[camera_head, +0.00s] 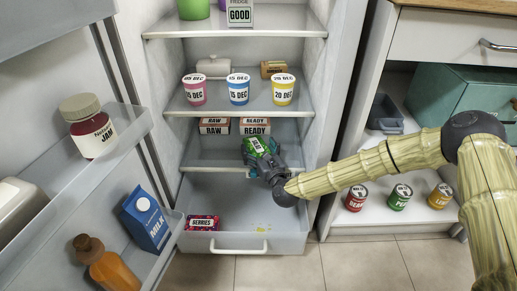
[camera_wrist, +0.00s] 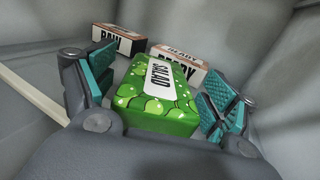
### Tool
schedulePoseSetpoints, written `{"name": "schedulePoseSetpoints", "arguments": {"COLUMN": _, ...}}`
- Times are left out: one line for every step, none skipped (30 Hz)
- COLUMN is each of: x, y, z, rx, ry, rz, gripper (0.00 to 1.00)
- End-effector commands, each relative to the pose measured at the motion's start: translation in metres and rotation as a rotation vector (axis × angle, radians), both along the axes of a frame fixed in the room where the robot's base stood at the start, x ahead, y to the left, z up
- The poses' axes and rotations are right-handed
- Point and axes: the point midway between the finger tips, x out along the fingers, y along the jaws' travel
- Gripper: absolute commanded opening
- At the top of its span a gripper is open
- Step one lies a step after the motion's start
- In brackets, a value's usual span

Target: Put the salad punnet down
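The green salad punnet (camera_head: 258,145) is on or just over the lowest shelf (camera_head: 205,158) of the fridge, in front of the ready box (camera_head: 255,126). I cannot tell whether its underside touches the shelf. It also shows in the wrist view (camera_wrist: 156,102), with its white SALAD label facing up. My gripper (camera_head: 262,155) reaches in from the front. In the wrist view, its teal-padded fingers (camera_wrist: 158,92) stand spread on either side of the punnet, with narrow gaps showing beside it.
The raw box (camera_head: 214,126) stands left of the ready box. Three dated pots (camera_head: 238,90) sit on the shelf above. Below is an open drawer (camera_head: 240,190) with a berries punnet (camera_head: 202,222) and a yellow spill (camera_head: 262,228). The open door (camera_head: 135,150) is at left.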

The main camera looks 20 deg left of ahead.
Motion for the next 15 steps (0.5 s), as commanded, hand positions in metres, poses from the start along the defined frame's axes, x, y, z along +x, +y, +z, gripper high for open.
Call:
{"name": "schedulePoseSetpoints", "arguments": {"x": 0.0, "y": 0.0, "z": 0.0, "rx": 0.0, "ry": 0.0, "rz": 0.0, "gripper": 0.88}}
{"name": "schedulePoseSetpoints", "arguments": {"x": 0.0, "y": 0.0, "z": 0.0, "rx": 0.0, "ry": 0.0, "rz": 0.0, "gripper": 0.88}}
{"name": "schedulePoseSetpoints", "arguments": {"x": 0.0, "y": 0.0, "z": 0.0, "rx": 0.0, "ry": 0.0, "rz": 0.0, "gripper": 0.88}}
{"name": "schedulePoseSetpoints", "arguments": {"x": 0.0, "y": 0.0, "z": 0.0, "rx": 0.0, "ry": 0.0, "rz": 0.0, "gripper": 0.88}}
{"name": "schedulePoseSetpoints", "arguments": {"x": 0.0, "y": 0.0, "z": 0.0, "rx": 0.0, "ry": 0.0, "rz": 0.0, "gripper": 0.88}}
{"name": "schedulePoseSetpoints", "arguments": {"x": 0.0, "y": 0.0, "z": 0.0, "rx": 0.0, "ry": 0.0, "rz": 0.0, "gripper": 0.88}}
{"name": "schedulePoseSetpoints", "arguments": {"x": 0.0, "y": 0.0, "z": 0.0, "rx": 0.0, "ry": 0.0, "rz": 0.0, "gripper": 0.88}}
{"name": "schedulePoseSetpoints", "arguments": {"x": 0.0, "y": 0.0, "z": 0.0, "rx": 0.0, "ry": 0.0, "rz": 0.0, "gripper": 0.88}}
{"name": "schedulePoseSetpoints", "arguments": {"x": 0.0, "y": 0.0, "z": 0.001, "rx": 0.0, "ry": 0.0, "rz": 0.0, "gripper": 0.88}}
{"name": "schedulePoseSetpoints", "arguments": {"x": 0.0, "y": 0.0, "z": 0.002, "rx": 0.0, "ry": 0.0, "rz": 0.0, "gripper": 0.88}}
{"name": "schedulePoseSetpoints", "arguments": {"x": 0.0, "y": 0.0, "z": 0.004, "rx": 0.0, "ry": 0.0, "rz": 0.0, "gripper": 0.88}}
{"name": "schedulePoseSetpoints", "arguments": {"x": -0.002, "y": -0.002, "z": 0.003, "rx": 0.0, "ry": 0.001, "rz": -0.001, "gripper": 0.88}}
{"name": "schedulePoseSetpoints", "arguments": {"x": -0.005, "y": -0.004, "z": 0.004, "rx": 0.0, "ry": 0.001, "rz": -0.001, "gripper": 0.88}}
{"name": "schedulePoseSetpoints", "arguments": {"x": -0.007, "y": -0.006, "z": 0.004, "rx": 0.0, "ry": 0.001, "rz": -0.001, "gripper": 0.88}}
{"name": "schedulePoseSetpoints", "arguments": {"x": -0.012, "y": -0.01, "z": 0.005, "rx": 0.0, "ry": 0.003, "rz": -0.001, "gripper": 0.88}}
